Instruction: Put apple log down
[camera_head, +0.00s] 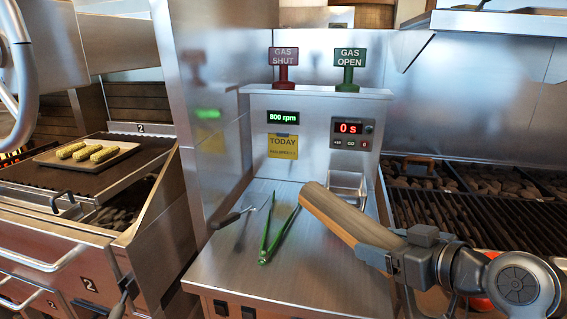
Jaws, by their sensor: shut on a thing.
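The apple log (345,213) is a split brown piece of wood with a pale face. My gripper (388,247) is shut on its near right end. The log points up and to the left from the gripper, over the right side of the steel counter (225,273). I cannot tell whether its far end touches the counter or hangs above it. The fingertips are partly hidden behind the log and the gripper body.
Green tongs (272,240) and a dark-handled tool (228,220) lie on the counter. A small steel container (347,183) stands behind the log. Grill grates (450,212) are at right. A corn tray (112,153) is at left. The counter's front left is clear.

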